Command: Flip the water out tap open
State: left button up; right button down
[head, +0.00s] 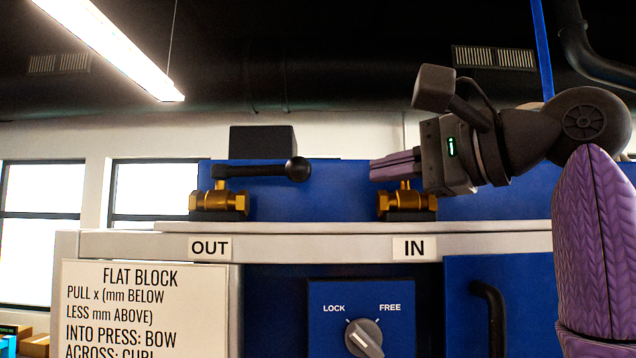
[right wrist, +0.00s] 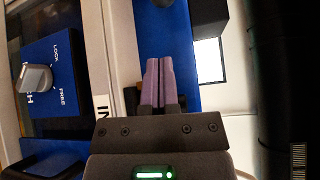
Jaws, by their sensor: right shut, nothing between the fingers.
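The water out tap (head: 218,200) is a brass valve above the OUT label (head: 209,247) in the head view. Its black lever (head: 262,170) points right and ends in a round black knob (head: 298,169). The in tap (head: 405,200) is a brass valve above the IN label (head: 414,247); its lever cannot be made out behind my gripper. My right gripper (head: 374,170) is shut and empty, just above the in tap, fingers pointing left toward the out tap's knob with a gap between. Its closed purple fingers show in the right wrist view (right wrist: 158,66). My left gripper is not in view.
A blue panel (head: 335,205) stands behind the taps. Below are a LOCK/FREE knob (head: 364,338), a black door handle (head: 490,315) and a sign (head: 140,310). A black box (head: 262,142) sits behind the out tap. The ledge between the taps is clear.

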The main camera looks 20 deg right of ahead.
aim_at(262, 170)
jog(key=p+x, duration=0.1)
jog(key=x, duration=0.1)
jog(key=p+x, duration=0.2)
jog(key=x, duration=0.1)
jog(key=r+p+x, duration=0.1)
jog(key=x, duration=0.2)
jog(key=shift+w+a+p, duration=0.1)
jog(key=shift+a+p, duration=0.15)
jog(key=shift+p, duration=0.05)
jog(key=shift+w+a+f, duration=0.1)
jog(key=shift+w+a, duration=0.2)
